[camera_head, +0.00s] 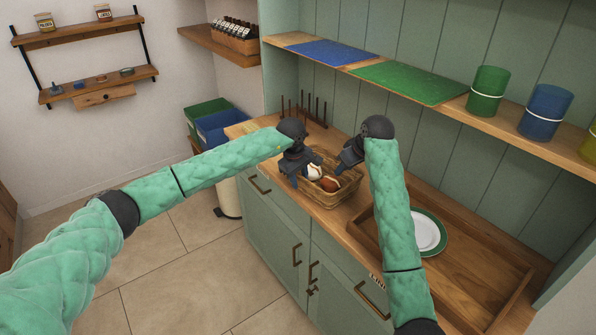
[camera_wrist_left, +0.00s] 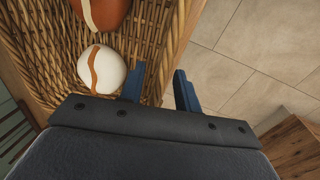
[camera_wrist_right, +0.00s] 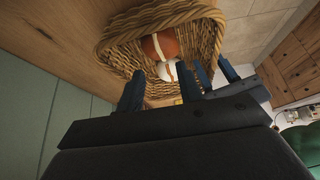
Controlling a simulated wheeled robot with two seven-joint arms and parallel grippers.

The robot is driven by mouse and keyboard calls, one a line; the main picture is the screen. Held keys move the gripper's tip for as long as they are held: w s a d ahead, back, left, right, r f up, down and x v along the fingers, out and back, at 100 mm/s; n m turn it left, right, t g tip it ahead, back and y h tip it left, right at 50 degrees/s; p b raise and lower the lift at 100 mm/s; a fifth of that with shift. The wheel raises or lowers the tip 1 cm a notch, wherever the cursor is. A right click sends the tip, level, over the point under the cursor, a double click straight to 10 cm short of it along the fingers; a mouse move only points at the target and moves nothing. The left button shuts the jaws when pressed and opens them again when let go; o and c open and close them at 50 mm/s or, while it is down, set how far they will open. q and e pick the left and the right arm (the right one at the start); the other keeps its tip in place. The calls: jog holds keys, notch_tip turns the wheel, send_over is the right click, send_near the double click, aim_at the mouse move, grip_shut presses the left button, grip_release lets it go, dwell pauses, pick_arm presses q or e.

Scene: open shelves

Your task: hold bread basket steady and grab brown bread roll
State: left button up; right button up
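The wicker bread basket (camera_head: 343,197) stands on the wooden counter and also shows in the left wrist view (camera_wrist_left: 150,45) and right wrist view (camera_wrist_right: 122,48). Inside lie a brown bread roll (camera_head: 329,185) with a pale stripe and a white roll (camera_head: 314,171) with a brown stripe, side by side. My right gripper (camera_wrist_right: 160,88) is open and empty, above the basket's edge on the shelf side. The white roll (camera_wrist_right: 170,70) shows between its fingers, with the brown roll (camera_wrist_right: 160,45) beyond.
A wooden tray (camera_head: 470,272) with a green-rimmed plate (camera_head: 427,232) lies right of the basket. A peg rack (camera_head: 305,108) stands behind. An upper shelf (camera_head: 400,85) with mats and coloured cups overhangs the counter. Floor lies left of the counter edge.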

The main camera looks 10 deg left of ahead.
pick_arm(q)
jog(key=shift+w+f, duration=0.1)
jog(key=shift+f, duration=0.5)
jog(key=shift+c, duration=0.4)
grip_shut()
pick_arm(e)
jog(key=shift+o, duration=0.4)
